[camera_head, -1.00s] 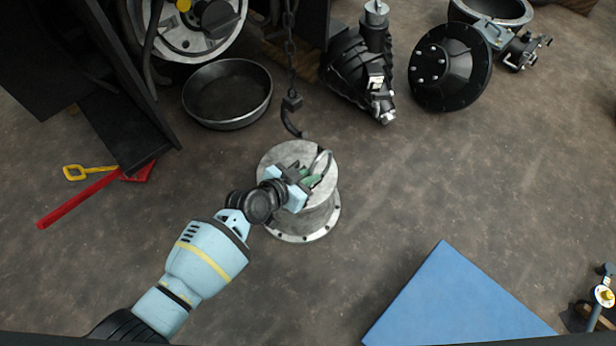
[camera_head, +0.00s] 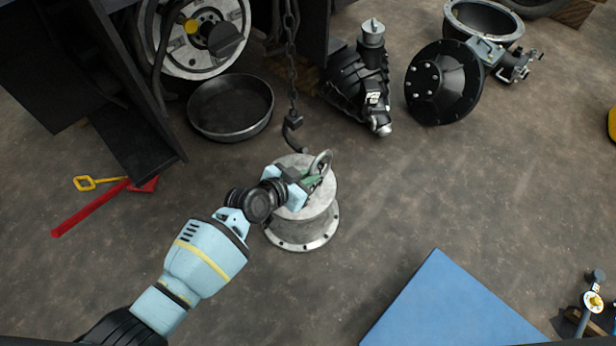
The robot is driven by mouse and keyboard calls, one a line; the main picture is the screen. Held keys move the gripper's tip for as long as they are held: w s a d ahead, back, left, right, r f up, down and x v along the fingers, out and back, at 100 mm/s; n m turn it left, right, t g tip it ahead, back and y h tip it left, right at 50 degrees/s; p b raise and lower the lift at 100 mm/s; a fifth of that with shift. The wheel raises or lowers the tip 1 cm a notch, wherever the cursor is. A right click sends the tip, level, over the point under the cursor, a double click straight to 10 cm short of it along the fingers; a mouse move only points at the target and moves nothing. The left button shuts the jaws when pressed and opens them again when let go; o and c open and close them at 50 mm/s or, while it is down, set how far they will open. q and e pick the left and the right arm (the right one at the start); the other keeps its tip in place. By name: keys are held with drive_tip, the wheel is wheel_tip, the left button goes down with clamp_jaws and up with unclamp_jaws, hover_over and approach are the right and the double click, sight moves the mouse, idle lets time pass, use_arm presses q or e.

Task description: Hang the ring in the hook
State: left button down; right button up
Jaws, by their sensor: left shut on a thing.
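The metal ring (camera_head: 325,160) stands at the fingertips of my left gripper (camera_head: 312,180), which is shut on it. The ring is above the top of a grey flanged drum-shaped part (camera_head: 310,225); I cannot tell whether it touches it. The dark hook (camera_head: 291,132) hangs on a chain (camera_head: 291,60) just behind and left of the ring, apart from it in the picture.
A round black pan (camera_head: 231,107) lies on the floor behind left. Dark machine parts (camera_head: 360,85) and a black disc (camera_head: 443,82) lie behind right. A blue panel (camera_head: 450,310) is at the front right. Floor between is clear.

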use_arm(q)
drive_tip(key=shift+w, duration=0.15)
use_arm(e)
drive_tip(key=shift+f, duration=0.15)
